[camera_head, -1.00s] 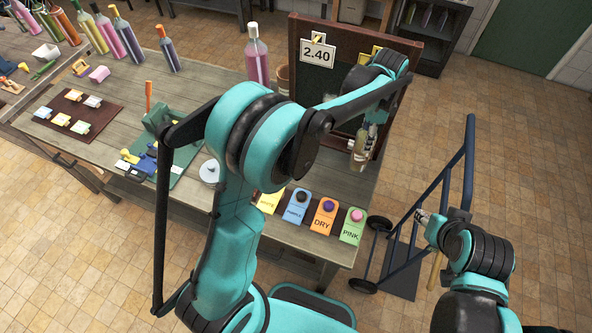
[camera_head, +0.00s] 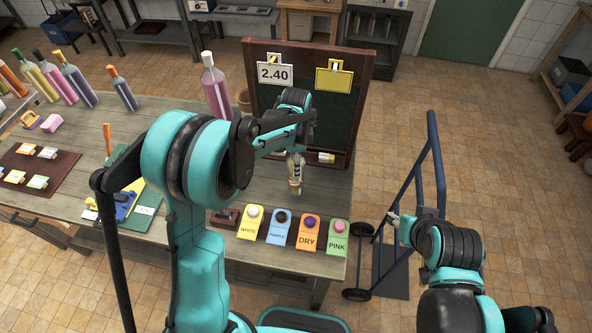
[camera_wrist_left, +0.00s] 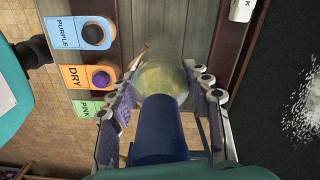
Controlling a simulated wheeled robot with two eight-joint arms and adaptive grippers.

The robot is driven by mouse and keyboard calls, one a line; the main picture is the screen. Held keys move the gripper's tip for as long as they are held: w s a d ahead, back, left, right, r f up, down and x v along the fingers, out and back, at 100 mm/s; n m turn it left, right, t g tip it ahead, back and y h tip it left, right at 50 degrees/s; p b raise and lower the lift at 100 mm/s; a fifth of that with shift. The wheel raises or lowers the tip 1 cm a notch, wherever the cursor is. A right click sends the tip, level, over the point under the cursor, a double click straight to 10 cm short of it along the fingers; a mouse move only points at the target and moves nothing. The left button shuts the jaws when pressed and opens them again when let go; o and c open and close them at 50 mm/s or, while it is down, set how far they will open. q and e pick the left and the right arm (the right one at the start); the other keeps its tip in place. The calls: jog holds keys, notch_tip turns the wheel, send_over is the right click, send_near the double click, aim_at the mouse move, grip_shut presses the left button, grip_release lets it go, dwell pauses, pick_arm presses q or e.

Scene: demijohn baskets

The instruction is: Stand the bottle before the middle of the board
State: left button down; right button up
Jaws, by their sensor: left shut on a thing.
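The dark board (camera_head: 270,110) in a brown frame stands at the back right of the table, with a white "2.40" tag (camera_head: 275,73) and a yellow tag (camera_head: 333,77) on its top. My left gripper (camera_head: 296,180) is in front of the board, between it and the row of coloured labels. In the left wrist view it is shut on a bottle (camera_wrist_left: 161,132) with a dark blue neck and pale yellow-green body (camera_wrist_left: 160,82). In the head view the bottle is mostly hidden by the gripper. My right gripper (camera_head: 395,218) is beside the blue trolley, its fingers too small to judge.
Labels with knobs, including DRY (camera_head: 307,236) and PINK (camera_head: 338,239), line the table's front edge. A pink bottle (camera_head: 215,90) stands left of the board. A small white-and-yellow item (camera_head: 319,157) lies at the board's foot. A blue trolley (camera_head: 437,165) stands right of the table.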

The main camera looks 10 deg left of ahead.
pick_arm(q)
notch_tip(320, 180, down, 4)
jog(key=shift+r, duration=0.1)
jog(key=shift+b, duration=0.4)
jog(key=c, duration=0.7)
grip_release()
